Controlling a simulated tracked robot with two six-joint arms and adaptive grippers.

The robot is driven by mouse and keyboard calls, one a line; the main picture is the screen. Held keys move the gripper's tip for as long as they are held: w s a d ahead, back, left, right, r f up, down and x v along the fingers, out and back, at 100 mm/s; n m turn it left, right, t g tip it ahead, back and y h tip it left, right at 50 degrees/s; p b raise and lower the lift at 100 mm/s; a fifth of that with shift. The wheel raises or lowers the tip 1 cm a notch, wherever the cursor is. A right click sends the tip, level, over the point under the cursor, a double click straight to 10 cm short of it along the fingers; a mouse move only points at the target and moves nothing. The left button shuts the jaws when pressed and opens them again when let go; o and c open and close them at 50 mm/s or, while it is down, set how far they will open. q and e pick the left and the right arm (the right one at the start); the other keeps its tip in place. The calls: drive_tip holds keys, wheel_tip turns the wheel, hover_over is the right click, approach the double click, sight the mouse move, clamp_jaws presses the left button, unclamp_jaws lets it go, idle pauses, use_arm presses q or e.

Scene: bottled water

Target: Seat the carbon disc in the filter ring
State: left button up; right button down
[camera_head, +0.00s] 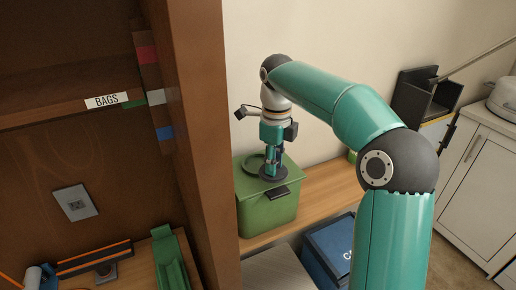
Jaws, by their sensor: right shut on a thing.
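My right gripper (272,160) points down over a green box (266,214). It is shut on a dark round disc (273,174), which looks like the carbon disc. The disc lies about level at the top of the green box. I cannot tell whether it touches the box or is a little above it. My left gripper is not in view.
A tall brown shelf post (200,120) stands left of the box. A shelf labelled BAGS (107,100) is at the upper left. A blue bin (328,250) stands in front, right of the box. A green tray (168,262) lies at the lower left. Wooden counter (325,190) shows bare right of the box.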

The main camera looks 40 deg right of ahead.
drive_tip(key=p, duration=0.4)
hover_over(259, 166)
drive_tip(key=shift+s+a+r, duration=0.15)
drive_tip(key=shift+s+r, duration=0.05)
drive_tip(key=shift+s, duration=0.25)
drive_tip(key=shift+w+d+f, duration=0.2)
drive_tip(key=shift+w, duration=0.25)
drive_tip(key=shift+f, duration=1.75)
drive_tip(key=shift+f, duration=0.1)
drive_tip(key=c, duration=0.9)
unclamp_jaws()
drive_tip(key=shift+c, duration=0.2)
